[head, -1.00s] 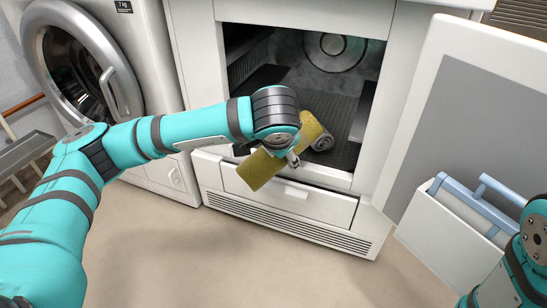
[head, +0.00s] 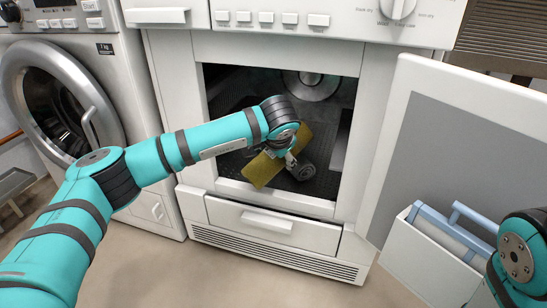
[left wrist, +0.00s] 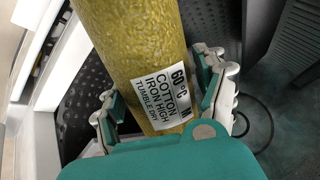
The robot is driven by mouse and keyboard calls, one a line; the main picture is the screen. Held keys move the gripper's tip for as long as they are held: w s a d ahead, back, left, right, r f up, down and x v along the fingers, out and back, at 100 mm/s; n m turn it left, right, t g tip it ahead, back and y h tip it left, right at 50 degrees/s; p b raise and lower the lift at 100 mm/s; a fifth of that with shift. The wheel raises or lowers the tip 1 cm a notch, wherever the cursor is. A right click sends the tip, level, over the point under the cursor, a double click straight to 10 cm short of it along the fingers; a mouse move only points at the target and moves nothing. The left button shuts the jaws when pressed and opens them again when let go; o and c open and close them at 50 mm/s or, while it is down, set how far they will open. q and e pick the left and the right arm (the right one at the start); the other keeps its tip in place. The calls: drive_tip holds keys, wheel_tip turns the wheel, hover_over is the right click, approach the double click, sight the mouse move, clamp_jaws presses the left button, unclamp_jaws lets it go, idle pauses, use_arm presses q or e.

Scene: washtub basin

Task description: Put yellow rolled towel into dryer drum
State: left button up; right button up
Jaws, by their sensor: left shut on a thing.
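The yellow rolled towel (head: 262,170) is a mustard cylinder with a white care label, seen close in the left wrist view (left wrist: 135,35). My left gripper (head: 290,158) is shut on it, with a finger on each side of the roll in the left wrist view (left wrist: 165,95). The towel lies tilted across the dryer opening in the head view, its lower left end near the front sill. I cannot tell whether it touches the floor. The dryer drum (head: 235,103) is dark, with a perforated floor and a round back plate. My right gripper is out of view.
The dryer door (head: 400,140) stands open at the right. A white basket with blue handles (head: 425,255) is below it, beside my right arm. A front-loading washer (head: 60,90) with a closed door stands at the left.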

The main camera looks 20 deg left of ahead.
use_arm(q)
drive_tip(key=shift+w+d+p, duration=0.2)
drive_tip(key=shift+w+p, duration=1.05)
drive_tip(key=shift+w, duration=3.75)
drive_tip(key=o, duration=1.5)
drive_tip(key=v, duration=0.3)
drive_tip(key=shift+r, duration=0.15)
drive_tip(key=s+d, duration=0.1)
drive_tip(key=s, duration=0.3)
drive_tip(key=s+d, duration=0.1)
drive_tip(key=s, duration=0.2)
drive_tip(key=s+d, duration=0.1)
drive_tip(key=s, duration=0.3)
drive_tip(key=shift+s, duration=0.3)
